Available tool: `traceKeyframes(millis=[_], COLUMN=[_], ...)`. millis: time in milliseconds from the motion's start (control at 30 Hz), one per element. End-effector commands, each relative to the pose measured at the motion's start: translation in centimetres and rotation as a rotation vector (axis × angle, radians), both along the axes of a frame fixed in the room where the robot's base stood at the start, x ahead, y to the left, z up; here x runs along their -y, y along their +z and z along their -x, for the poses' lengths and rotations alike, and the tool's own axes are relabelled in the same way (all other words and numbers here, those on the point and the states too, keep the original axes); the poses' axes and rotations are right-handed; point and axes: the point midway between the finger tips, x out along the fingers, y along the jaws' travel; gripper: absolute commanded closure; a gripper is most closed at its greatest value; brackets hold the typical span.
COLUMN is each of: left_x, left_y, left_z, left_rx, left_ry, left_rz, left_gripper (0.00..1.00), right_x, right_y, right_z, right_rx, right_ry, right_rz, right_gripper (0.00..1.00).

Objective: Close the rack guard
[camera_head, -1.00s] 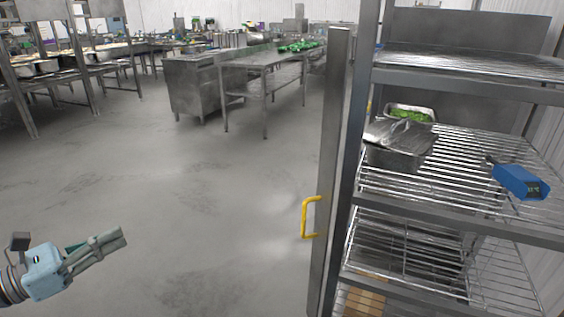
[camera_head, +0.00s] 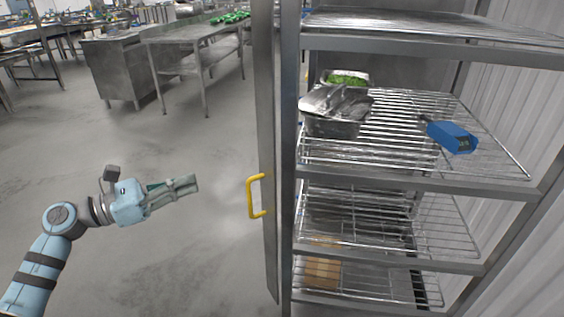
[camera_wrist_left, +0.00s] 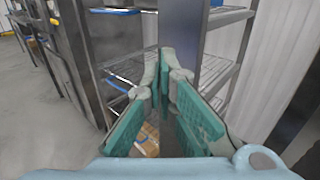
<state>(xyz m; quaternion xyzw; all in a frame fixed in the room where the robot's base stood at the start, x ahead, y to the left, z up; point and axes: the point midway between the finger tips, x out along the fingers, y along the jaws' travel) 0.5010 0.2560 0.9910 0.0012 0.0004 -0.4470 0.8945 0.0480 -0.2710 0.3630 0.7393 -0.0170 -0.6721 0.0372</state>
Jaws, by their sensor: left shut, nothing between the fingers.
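The rack guard (camera_head: 266,120) is a tall, narrow grey metal panel at the left front edge of the wire-shelf rack (camera_head: 400,183). It stands swung out, seen nearly edge-on, with a yellow handle (camera_head: 251,196) on its left face. My left gripper (camera_head: 196,183) is shut and empty, left of the handle with a gap between them. In the left wrist view, my left gripper's green-padded fingers (camera_wrist_left: 165,55) come together at the tips in front of a grey upright. My right gripper is not in view.
On the rack's middle shelf are a metal pan (camera_head: 335,110), a pan of green food (camera_head: 345,78) and a blue device (camera_head: 452,137). A cardboard-coloured box (camera_head: 322,270) sits low in the rack. Steel tables (camera_head: 190,40) stand behind. The floor left of the guard is clear.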

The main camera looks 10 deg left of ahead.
Motion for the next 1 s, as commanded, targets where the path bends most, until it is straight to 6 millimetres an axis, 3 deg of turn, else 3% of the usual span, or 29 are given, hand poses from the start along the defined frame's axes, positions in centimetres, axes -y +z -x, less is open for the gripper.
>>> traceKeyframes(millis=[167,700,1000], left_x=[1.1,10.0,11.4], left_y=[0.2,0.1,0.0], left_z=[-0.8,-7.4,-8.5], left_rx=[0.003,0.000,0.000], left_ry=[0.001,-0.006,-0.004], left_rz=[0.004,0.004,0.001], left_gripper=[1.00,1.00,1.00], right_x=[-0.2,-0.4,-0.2], right_y=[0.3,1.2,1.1], right_z=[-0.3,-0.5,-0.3], right_rx=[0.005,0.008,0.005], right_ry=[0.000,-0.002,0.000], right_rz=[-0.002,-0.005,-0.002], right_gripper=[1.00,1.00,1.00])
